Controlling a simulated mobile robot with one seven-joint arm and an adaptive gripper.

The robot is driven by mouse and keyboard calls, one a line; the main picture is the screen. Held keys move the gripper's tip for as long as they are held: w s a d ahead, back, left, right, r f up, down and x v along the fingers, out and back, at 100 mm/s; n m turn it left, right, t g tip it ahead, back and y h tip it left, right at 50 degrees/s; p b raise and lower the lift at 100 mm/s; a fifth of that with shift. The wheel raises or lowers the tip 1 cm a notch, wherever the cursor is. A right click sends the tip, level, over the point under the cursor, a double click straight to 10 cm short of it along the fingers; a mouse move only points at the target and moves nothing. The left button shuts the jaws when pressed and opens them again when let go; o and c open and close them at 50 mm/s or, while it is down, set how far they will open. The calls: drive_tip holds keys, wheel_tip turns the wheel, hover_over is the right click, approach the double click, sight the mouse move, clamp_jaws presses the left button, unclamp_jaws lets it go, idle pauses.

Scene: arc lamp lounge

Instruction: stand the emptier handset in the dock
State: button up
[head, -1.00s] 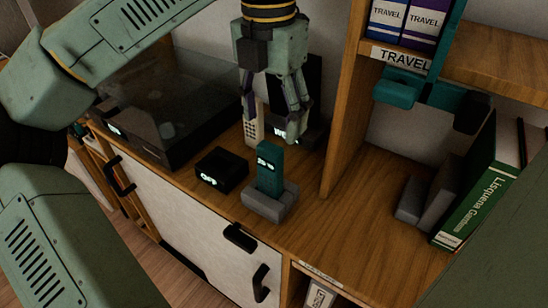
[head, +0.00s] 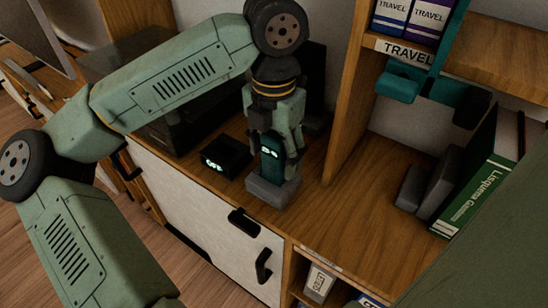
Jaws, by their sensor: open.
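A teal handset (head: 271,160) with a small lit display stands upright in a grey dock (head: 272,192) on the wooden cabinet top. My gripper (head: 277,147) points down over the handset, its open fingers around or just behind the upper part. I cannot tell whether they touch it. The pale handset that showed behind my gripper earlier is not visible now. The teal handset's display is too small to read for certain.
A small black box (head: 226,156) with lit digits sits left of the dock. A wooden upright (head: 347,110) stands to the right, with a green book (head: 478,185) and dark bookends (head: 428,185) beyond. The wood between is clear.

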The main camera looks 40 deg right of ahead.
drive_tip(key=shift+c, duration=0.2)
drive_tip(key=c, duration=1.3)
